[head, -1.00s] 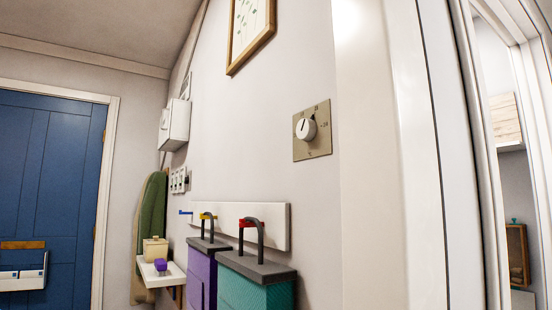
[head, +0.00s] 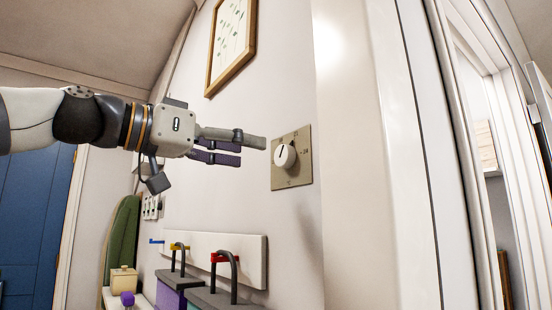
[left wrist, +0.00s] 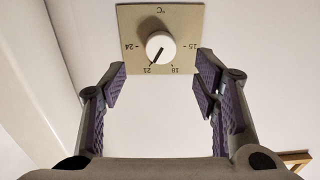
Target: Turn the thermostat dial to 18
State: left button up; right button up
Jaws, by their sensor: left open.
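The thermostat is a beige square plate (head: 303,174) on the white wall, with a round white dial (head: 284,156) in its middle. In the left wrist view the plate (left wrist: 132,18) appears upside down, with marks 15, 18, 21 and 24. The black pointer line on the dial (left wrist: 161,46) points at about 21. My left gripper (head: 250,150) is open and empty, just left of the plate in the head view. In the left wrist view its purple-padded fingers (left wrist: 160,85) are spread to either side, short of the dial. My right gripper is not in view.
A framed picture (head: 232,42) hangs above. Below, a white rail (head: 250,262) with coloured hooks holds a purple bag (head: 168,299) and a teal bag. A white door frame (head: 400,150) stands to the right. The wall around the thermostat is clear.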

aim_at(280, 157)
pick_arm(q)
jog(key=x, duration=0.7)
jog(key=shift+c, duration=0.5)
jog(key=c, duration=1.1)
